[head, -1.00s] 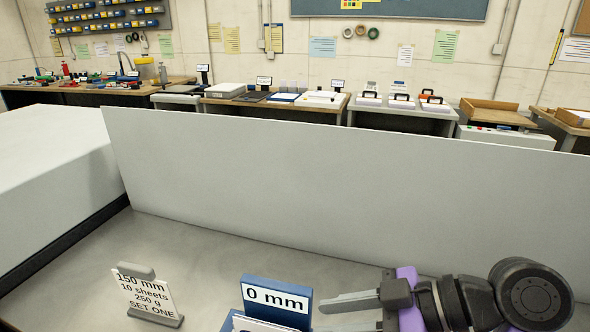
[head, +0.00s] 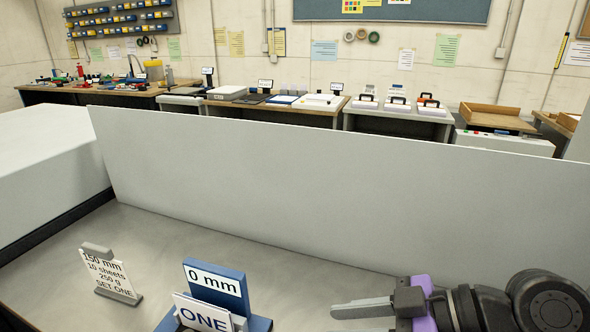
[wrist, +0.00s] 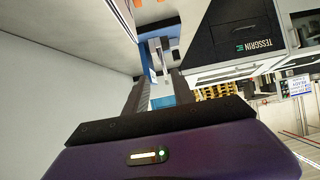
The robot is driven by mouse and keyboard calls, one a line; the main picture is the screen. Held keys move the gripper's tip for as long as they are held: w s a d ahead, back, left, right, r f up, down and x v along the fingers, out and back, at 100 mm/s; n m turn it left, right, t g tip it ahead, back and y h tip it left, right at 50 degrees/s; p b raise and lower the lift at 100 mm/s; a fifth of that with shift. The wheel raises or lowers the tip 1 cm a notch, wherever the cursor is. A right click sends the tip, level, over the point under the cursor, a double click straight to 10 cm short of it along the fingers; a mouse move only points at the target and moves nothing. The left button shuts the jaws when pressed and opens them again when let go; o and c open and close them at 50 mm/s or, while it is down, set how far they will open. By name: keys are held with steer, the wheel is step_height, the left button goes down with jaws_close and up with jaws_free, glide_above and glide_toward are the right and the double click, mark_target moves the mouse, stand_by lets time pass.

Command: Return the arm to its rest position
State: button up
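My gripper (head: 348,322) is at the bottom right of the head view, above the grey table, with its fingers pointing left. The lower finger is mostly cut off by the frame edge. In the wrist view, the two fingers of my gripper (wrist: 160,88) stand apart with a gap between them. No object is seen held. The purple wrist housing fills the bottom of that view. Left of the fingers in the head view are a blue stand marked 0 mm (head: 215,280) and a white card reading ONE (head: 203,314).
A SET ONE sign (head: 108,275) stands on the grey tabletop (head: 150,238). A tall grey panel (head: 330,195) runs along the back edge. A white block (head: 50,165) stands at left. A dark machine marked TESSGRIN (wrist: 250,35) shows in the wrist view.

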steer(key=w+d+r+m+t+h, duration=0.2)
steer(key=w+d+r+m+t, duration=0.2)
steer(key=w+m+t, duration=0.45)
steer(key=s+d+f+m+t+h, duration=0.45)
steer(key=d+f+m+h, duration=0.25)
steer(key=d, duration=0.2)
steer(key=s+f+h, duration=0.1)
steer(key=s, duration=0.7)
steer(key=s+f+h, duration=0.1)
steer(key=s+f, duration=0.1)
steer(key=s, duration=0.6)
steer(key=s+f+h, duration=0.1)
steer(key=s+f, duration=0.1)
steer(key=s, duration=0.6)
steer(key=shift+d+f+t+h, duration=0.1)
steer(key=shift+d+t+h, duration=0.1)
steer(key=shift+t+h, duration=0.2)
steer(key=s+a+f+n+g+y, duration=0.1)
steer(key=s+f+g, duration=0.1)
steer(key=s, duration=0.6)
steer(key=shift+s+f+g, duration=0.2)
steer(key=shift+f+g, duration=0.2)
steer(key=shift+f, duration=0.5)
